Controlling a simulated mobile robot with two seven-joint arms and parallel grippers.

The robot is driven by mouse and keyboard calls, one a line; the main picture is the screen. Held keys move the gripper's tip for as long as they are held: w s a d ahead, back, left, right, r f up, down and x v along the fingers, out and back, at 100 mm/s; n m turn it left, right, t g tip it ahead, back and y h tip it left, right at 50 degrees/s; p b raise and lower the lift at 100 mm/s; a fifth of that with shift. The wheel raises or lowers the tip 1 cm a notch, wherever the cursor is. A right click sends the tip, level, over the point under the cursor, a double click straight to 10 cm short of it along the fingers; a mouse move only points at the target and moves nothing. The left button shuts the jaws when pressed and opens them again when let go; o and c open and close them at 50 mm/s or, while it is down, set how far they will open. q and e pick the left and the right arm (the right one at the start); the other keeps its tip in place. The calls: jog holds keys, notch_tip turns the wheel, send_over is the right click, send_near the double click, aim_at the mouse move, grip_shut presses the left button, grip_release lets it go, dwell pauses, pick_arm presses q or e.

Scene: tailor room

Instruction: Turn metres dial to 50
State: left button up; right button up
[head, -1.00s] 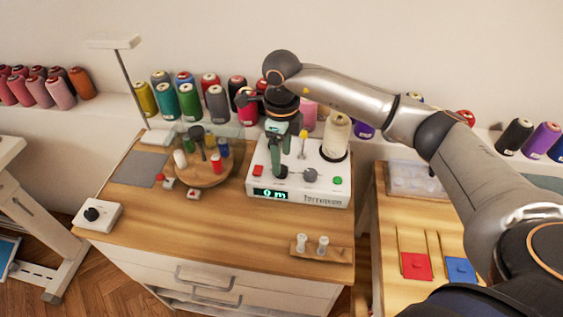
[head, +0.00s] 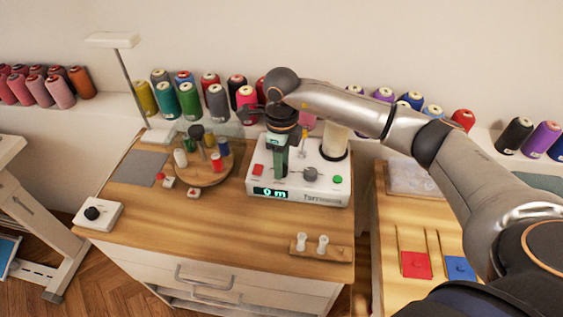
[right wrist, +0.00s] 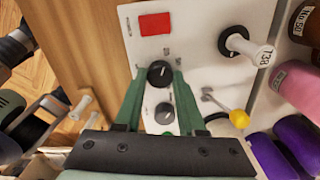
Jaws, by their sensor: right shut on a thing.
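The white winding machine (head: 325,190) stands at the back of the wooden table. Its display (head: 270,192) reads "0 m". My right gripper (head: 281,172) points down at the machine top behind the display. In the right wrist view its green fingers (right wrist: 164,74) are shut on the black dial (right wrist: 160,73), one on each side. This dial has a white mark and sits beside the red button (right wrist: 155,24). A second dark dial (right wrist: 165,113) shows between the fingers, apart from them. The lettering around the dials is too small to read. My left gripper is not in view.
A round wooden stand (head: 205,178) with small spools is left of the machine. A yellow-tipped lever (right wrist: 239,118) and a white cone (head: 335,140) rise from the machine. A wooden block (head: 318,251) with two white spools lies in front. The table's middle is clear.

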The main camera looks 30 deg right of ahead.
grip_shut()
jog(key=shift+m, duration=0.3)
jog(key=m, duration=0.4)
jog(key=shift+m, duration=2)
jog(key=o, duration=0.7)
grip_release()
jog(key=shift+o, duration=0.2)
